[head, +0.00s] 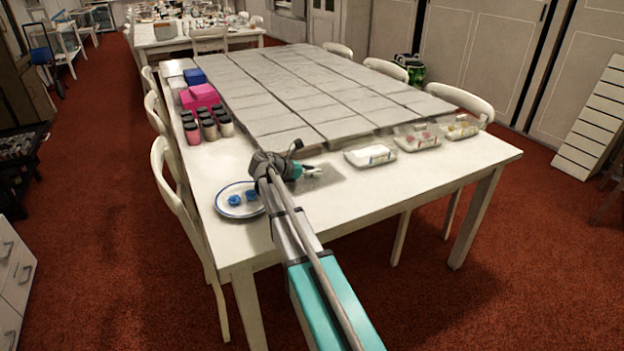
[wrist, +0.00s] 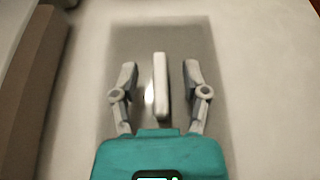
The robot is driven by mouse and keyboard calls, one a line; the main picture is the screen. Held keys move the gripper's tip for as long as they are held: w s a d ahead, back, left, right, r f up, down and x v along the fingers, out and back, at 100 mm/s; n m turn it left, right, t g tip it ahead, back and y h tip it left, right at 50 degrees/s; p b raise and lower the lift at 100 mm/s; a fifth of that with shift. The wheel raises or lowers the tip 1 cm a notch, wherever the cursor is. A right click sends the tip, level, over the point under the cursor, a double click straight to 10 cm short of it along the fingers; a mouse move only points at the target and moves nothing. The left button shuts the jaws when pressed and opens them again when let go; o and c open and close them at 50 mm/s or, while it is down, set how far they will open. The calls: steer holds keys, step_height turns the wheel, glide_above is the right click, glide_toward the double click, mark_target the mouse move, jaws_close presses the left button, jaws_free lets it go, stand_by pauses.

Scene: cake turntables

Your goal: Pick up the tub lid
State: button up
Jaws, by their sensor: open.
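My gripper (head: 313,171) is over a grey rectangular mat (head: 328,180) near the front of the white table. In the wrist view its two fingers (wrist: 161,72) are spread apart over the same mat (wrist: 205,38). A pale, narrow upright bar (wrist: 161,85) lies between the fingers, with a gap on each side. It looks like the tub lid seen edge-on, but I cannot tell for sure. In the head view the gripper and arm largely hide it.
Clear tubs with contents (head: 371,155) stand right of the mat. A plate (head: 230,207) with blue pieces is left of my arm. Dark-capped jars (head: 208,129) and pink boxes (head: 200,97) stand at the left. Grey panels (head: 300,90) cover the table's middle.

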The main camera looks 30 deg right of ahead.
stand_by(0.3)
jaws_close()
steer(key=shift+r, duration=0.1)
stand_by(0.4)
step_height(320, 180, up, 3)
steer(key=p, duration=0.3)
steer(key=s+d+r+p, duration=0.9)
steer(key=s+p, duration=0.1)
steer(key=shift+s+r, duration=0.3)
steer(key=shift+r, duration=0.1)
steer(key=shift+s+d, duration=0.1)
steer(key=shift+s, duration=0.05)
stand_by(0.5)
